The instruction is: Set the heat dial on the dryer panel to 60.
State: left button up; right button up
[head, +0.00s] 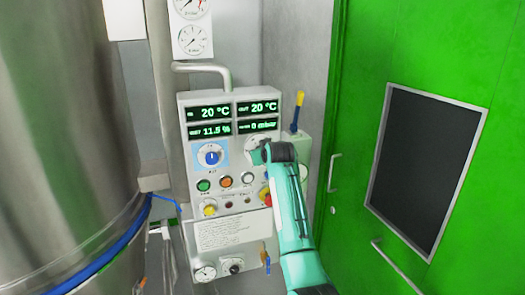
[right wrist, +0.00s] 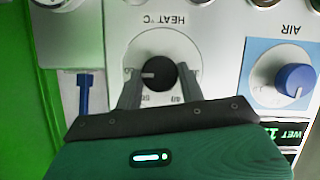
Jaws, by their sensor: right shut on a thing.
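The dryer panel (head: 220,190) stands upright in the middle of the head view. The heat dial shows upside down in the right wrist view, with a black knob (right wrist: 158,68) on a pale round plate marked "HEAT °C" (right wrist: 160,20). A short white mark on the knob points left in that view. Numbers that look like 40 and 50 show on the plate's lower edge; the other numbers are hidden or unclear. My right gripper (right wrist: 154,88) is shut on the knob, one finger on each side. In the head view my right gripper (head: 264,153) covers most of the dial.
A blue air dial (head: 211,155) sits left of the heat dial, with coloured buttons (head: 204,185) below. Displays above read 20 °C, 20 °C, 11.5 % and 0 mbar. A large steel vessel (head: 55,120) stands left, a green door (head: 430,60) right.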

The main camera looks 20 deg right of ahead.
jog(key=shift+f+y, duration=0.25)
jog(key=shift+y, duration=0.05)
jog(key=o, duration=1)
jog(key=shift+c, duration=0.2)
jog(key=shift+r, duration=0.1)
jog(key=shift+s, duration=0.1)
jog(key=b+v, duration=0.5)
jog(key=v, duration=0.8)
jog(key=shift+s+r, duration=0.2)
jog(key=shift+s, duration=0.05)
